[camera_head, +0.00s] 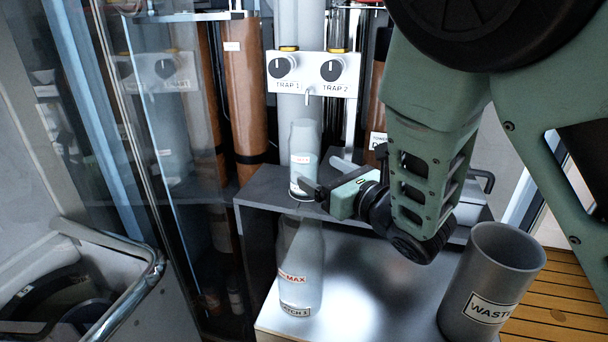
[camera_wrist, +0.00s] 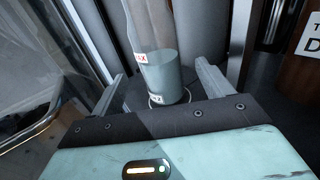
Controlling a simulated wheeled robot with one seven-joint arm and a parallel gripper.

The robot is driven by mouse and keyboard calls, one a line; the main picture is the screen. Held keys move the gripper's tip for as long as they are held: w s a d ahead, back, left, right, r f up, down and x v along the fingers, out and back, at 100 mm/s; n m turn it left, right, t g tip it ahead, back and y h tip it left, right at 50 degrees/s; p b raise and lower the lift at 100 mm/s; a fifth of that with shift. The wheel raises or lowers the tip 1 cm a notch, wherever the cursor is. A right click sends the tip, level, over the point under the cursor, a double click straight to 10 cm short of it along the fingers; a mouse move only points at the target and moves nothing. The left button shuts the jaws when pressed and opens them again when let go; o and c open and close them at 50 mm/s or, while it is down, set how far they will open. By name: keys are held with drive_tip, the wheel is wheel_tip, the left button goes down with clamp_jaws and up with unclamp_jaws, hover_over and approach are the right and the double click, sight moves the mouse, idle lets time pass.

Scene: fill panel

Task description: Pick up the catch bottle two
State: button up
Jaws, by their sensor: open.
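A clear bottle (camera_head: 304,143) with a pale fill and a red-marked label stands upright on the grey raised shelf under the trap panel. Its lower label is too small to read. A second bottle (camera_head: 301,270), marked CATCH 1 and MAX, stands on the lower metal surface in front. My gripper (camera_head: 319,175) is open at the right front of the raised bottle. In the wrist view the raised bottle (camera_wrist: 165,72) shows between the two spread fingers (camera_wrist: 162,82), its base on a round ring. I cannot tell whether a finger touches it.
The panel (camera_head: 308,72) with knobs TRAP 1 and TRAP 2 and a small spout is above the raised bottle. A grey waste bin (camera_head: 507,247) stands at the right. Brown cylinders (camera_head: 243,100) stand behind, and a glass door (camera_head: 170,130) is at the left.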

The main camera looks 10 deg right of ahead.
sight(298, 167)
wheel_tip(298, 167, down, 3)
drive_tip(key=shift+r+b, duration=0.2)
drive_tip(key=shift+b, duration=0.2)
drive_tip(key=shift+r+x, duration=0.2)
drive_tip(key=shift+x, duration=0.75)
drive_tip(key=shift+b+x, duration=0.9)
drive_tip(key=shift+x, duration=1.9)
drive_tip(key=shift+r, duration=0.15)
drive_tip(key=c, duration=1.1)
